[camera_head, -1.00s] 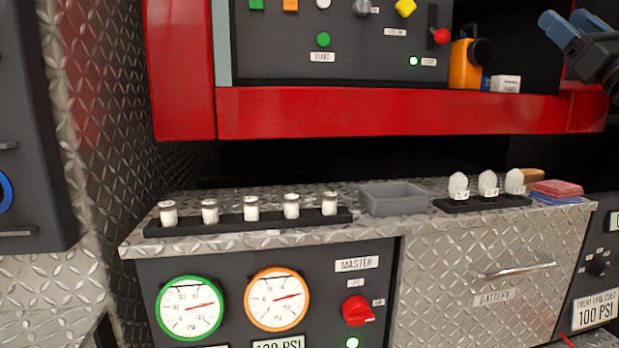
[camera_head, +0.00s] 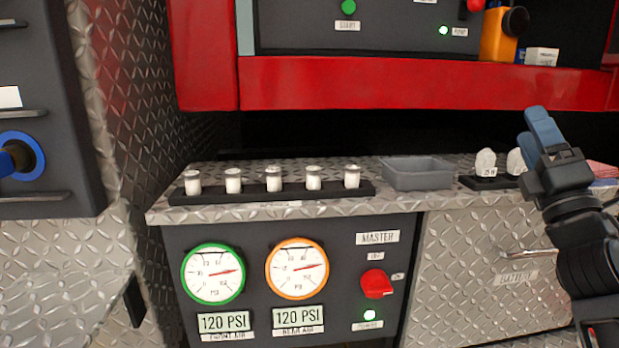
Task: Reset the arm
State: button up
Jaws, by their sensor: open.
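My gripper (camera_head: 537,125) is at the right of the head view, with its blue fingers pointing up and to the left. It is open and I see nothing held in it. It hides part of the row of white bulb-like pieces (camera_head: 485,162) on the counter behind it. My dark arm comes up from the lower right corner, in front of the battery drawer (camera_head: 465,275).
The diamond-plate counter (camera_head: 330,208) carries a black rack of several white jars (camera_head: 273,180) and a grey bin (camera_head: 417,174). Below are two gauges (camera_head: 213,273) and a red master switch (camera_head: 376,283). A red ledge (camera_head: 420,84) overhangs the counter. An orange bottle (camera_head: 497,35) stands above.

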jog(key=s+a+f+m+g+h, duration=0.1)
jog(key=s+a+f+m, duration=0.25)
jog(key=f, duration=0.25)
jog(key=s+a+f+m+g+h, duration=0.1)
jog(key=s+a+f+m, duration=0.2)
jog(key=a+f+m, duration=0.3)
jog(key=s+a+f+m+g+y, duration=0.1)
jog(key=s+a+f+m+g, duration=0.3)
jog(key=s+f, duration=0.65)
jog(key=s+a+f+m+g, duration=0.1)
jog(key=s+a+f+m, duration=0.5)
jog(key=s, duration=0.7)
jog(key=s+d+f+m+g+y, duration=0.2)
jog(key=s+m+g, duration=0.15)
jog(key=s, duration=1.35)
notch_tip(320, 180, up, 19)
jog(key=p, duration=1.8)
jog(key=shift+w+g+p, duration=0.15)
jog(key=shift+g+p, duration=0.2)
jog(key=shift+p, duration=0.05)
